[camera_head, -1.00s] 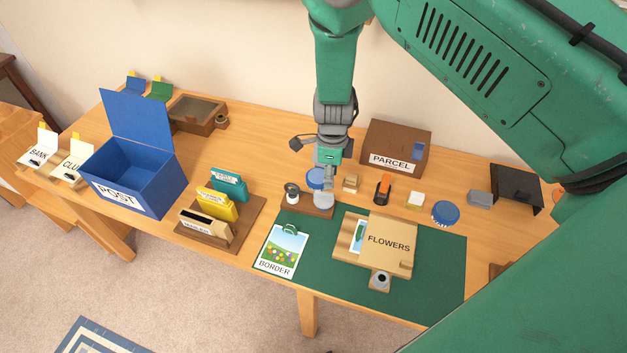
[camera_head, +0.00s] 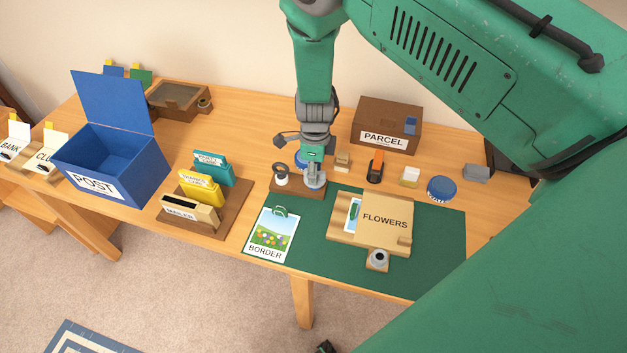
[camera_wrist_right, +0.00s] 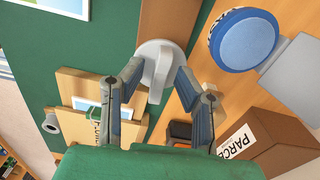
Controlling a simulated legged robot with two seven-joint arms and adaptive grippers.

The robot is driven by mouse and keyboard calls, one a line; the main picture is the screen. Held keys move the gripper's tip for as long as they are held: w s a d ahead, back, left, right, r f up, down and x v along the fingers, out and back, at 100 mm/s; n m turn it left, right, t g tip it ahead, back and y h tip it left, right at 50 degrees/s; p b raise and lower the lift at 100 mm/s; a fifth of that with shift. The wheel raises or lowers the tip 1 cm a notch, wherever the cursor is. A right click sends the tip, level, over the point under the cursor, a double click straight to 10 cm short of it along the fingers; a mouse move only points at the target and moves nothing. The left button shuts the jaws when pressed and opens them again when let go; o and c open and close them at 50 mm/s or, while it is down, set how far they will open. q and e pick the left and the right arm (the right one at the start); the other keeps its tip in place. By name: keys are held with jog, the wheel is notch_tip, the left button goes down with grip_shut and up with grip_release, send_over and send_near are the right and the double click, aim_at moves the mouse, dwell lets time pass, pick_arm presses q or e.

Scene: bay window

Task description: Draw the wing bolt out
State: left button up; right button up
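My right gripper (camera_head: 314,178) points down over a light grey round piece (camera_wrist_right: 158,62) on a small wooden block (camera_head: 285,190) at the green mat's back edge. In the wrist view its two fingertips (camera_wrist_right: 158,74) stand apart on either side of that piece; contact is unclear. A wooden flower press (camera_head: 341,229) marked FLOWERS lies on the green mat (camera_head: 440,262). A grey round fitting (camera_head: 377,257) sits at its front edge, apart from the gripper. I cannot tell for sure which grey piece is the wing bolt. My left gripper is not in view.
Behind are a blue round tin (camera_wrist_right: 245,38) and a PARCEL box (camera_head: 388,124). The BORDER card (camera_head: 271,234) lies left of the press. A letter rack (camera_head: 222,220) and blue POST box (camera_head: 112,165) stand left.

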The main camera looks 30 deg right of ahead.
jog(key=shift+a, duration=0.35)
jog(key=shift+d, duration=0.1)
jog(key=c, duration=0.5)
jog(key=shift+d, duration=0.15)
grip_shut()
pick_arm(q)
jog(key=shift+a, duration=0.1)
pick_arm(e)
jog(key=shift+d, duration=0.2)
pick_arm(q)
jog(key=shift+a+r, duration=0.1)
pick_arm(e)
jog(key=shift+a+r, duration=0.1)
jog(key=shift+r, duration=0.1)
pick_arm(q)
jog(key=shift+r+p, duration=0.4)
jog(key=shift+p, duration=0.25)
pick_arm(e)
jog(key=shift+r, duration=0.5)
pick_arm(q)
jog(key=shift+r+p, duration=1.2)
pick_arm(e)
jog(key=shift+r, duration=1.45)
